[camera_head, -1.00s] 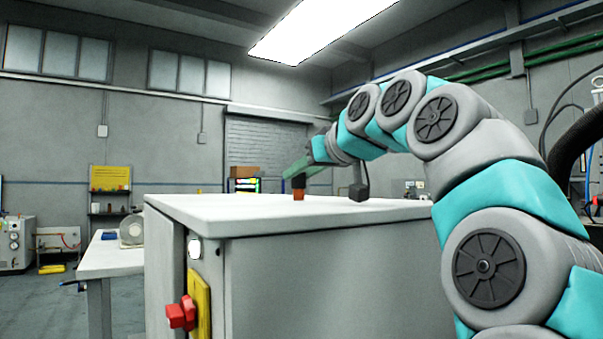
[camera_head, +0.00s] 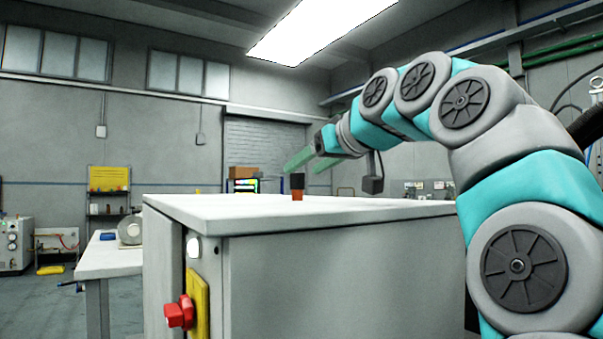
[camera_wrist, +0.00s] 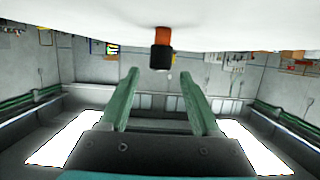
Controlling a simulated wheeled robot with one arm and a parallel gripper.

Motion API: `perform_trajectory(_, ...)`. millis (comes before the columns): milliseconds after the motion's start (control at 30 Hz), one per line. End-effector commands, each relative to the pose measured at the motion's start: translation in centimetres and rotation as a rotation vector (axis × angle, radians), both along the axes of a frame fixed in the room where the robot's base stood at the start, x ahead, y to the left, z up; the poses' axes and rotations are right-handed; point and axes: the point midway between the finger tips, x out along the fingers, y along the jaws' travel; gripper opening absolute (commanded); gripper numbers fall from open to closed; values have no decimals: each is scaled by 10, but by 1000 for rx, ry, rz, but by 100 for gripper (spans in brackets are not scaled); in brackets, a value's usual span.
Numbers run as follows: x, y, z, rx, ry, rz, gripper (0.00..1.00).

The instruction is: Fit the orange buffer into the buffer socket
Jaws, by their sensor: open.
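The orange buffer (camera_head: 297,196) stands upright on the white cabinet top, with a black upper part (camera_head: 297,180). The wrist view is upside down, and there the orange part (camera_wrist: 162,36) meets the white surface with the black part pointing down the picture. My gripper (camera_head: 301,165) is open, its two green fingers above and to the right of the buffer in the head view. In the wrist view the buffer lies beyond the fingertips (camera_wrist: 160,72), with nothing between the fingers. I cannot make out the buffer socket or how the buffer's foot is seated.
The white cabinet top (camera_head: 230,210) is otherwise mostly clear. A red knob (camera_head: 180,312) on a yellow plate sticks out from the cabinet's side. A lower white table (camera_head: 108,262) stands at left with a round grey item on it.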

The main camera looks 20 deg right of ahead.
Motion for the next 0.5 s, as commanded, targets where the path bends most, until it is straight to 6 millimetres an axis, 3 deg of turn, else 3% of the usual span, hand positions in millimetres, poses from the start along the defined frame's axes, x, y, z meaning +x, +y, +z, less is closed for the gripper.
perform_trajectory(300,-60,-20,19,1,-2,-1,65)
perform_trajectory(500,-79,-26,26,1,-2,-1,65)
